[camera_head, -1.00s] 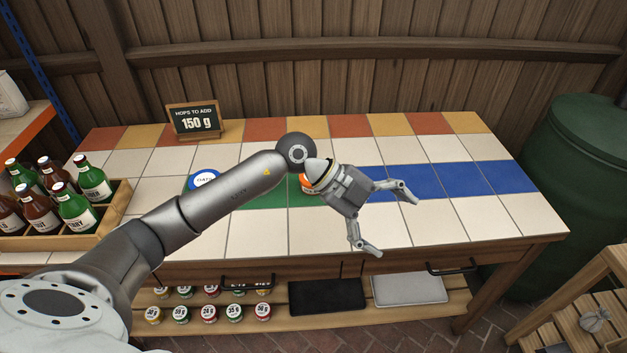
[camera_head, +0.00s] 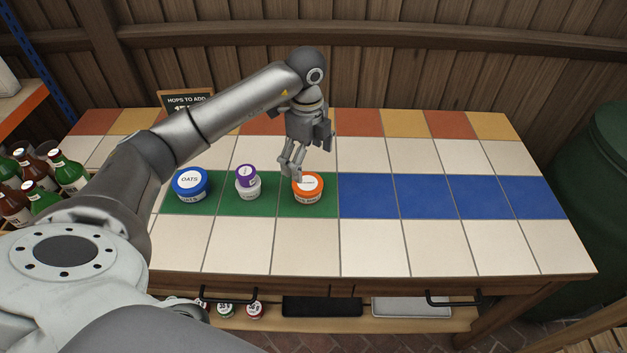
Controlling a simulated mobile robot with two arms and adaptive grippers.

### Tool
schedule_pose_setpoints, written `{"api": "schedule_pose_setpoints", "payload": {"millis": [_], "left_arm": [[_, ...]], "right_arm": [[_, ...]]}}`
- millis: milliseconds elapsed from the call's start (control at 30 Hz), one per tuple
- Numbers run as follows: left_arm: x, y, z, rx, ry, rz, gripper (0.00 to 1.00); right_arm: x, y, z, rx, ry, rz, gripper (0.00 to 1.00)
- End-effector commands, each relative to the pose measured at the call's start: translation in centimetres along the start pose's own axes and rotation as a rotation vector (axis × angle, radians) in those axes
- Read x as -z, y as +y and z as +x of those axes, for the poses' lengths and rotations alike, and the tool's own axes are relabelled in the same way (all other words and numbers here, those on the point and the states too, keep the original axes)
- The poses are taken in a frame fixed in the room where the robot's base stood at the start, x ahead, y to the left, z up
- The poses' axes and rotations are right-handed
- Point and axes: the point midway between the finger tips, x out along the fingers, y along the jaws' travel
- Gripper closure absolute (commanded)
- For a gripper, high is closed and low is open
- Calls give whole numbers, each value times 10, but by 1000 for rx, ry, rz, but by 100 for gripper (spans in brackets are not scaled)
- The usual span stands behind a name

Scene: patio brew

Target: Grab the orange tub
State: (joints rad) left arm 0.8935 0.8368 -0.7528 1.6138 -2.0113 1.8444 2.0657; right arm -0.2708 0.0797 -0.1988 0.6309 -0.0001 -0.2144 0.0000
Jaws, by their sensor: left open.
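The orange tub (camera_head: 308,194) has an orange lid with a white label and a white body. It stands upright on the rightmost green tile, beside the first blue tile. My left gripper (camera_head: 293,168) is open and points down, just behind and to the left of the tub's lid. Its fingers overlap the lid's upper left edge in the picture; I cannot tell if they touch it. No right gripper shows.
A purple-lidded tub (camera_head: 248,188) and a blue-lidded oats tub (camera_head: 190,185) stand left on green tiles. Bottles (camera_head: 68,172) stand at the far left. The blue tiles (camera_head: 425,196) are clear.

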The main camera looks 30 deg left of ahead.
Motion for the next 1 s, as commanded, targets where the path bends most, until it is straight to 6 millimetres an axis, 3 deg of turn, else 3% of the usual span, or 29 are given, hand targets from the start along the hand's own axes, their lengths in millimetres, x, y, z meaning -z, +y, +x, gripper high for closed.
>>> {"api": "schedule_pose_setpoints", "payload": {"millis": [133,267,367,667,967,1000], "left_arm": [[1,1,24,-3,1,1,6],[1,0,36,-2,2,2,6],[1,0,43,-2,2,3,6],[2,-1,84,-2,3,3,6],[2,-2,90,1,3,4,6],[2,-2,90,1,3,4,11]], "right_arm": [[-36,-7,-4,9,-55,1,60],[-55,-10,-7,13,-83,1,60],[-54,-10,-8,12,-80,0,60],[-15,-5,-13,6,-21,0,60],[-25,-6,-13,8,-39,-1,60],[-28,-6,-13,8,-43,-1,60]]}}
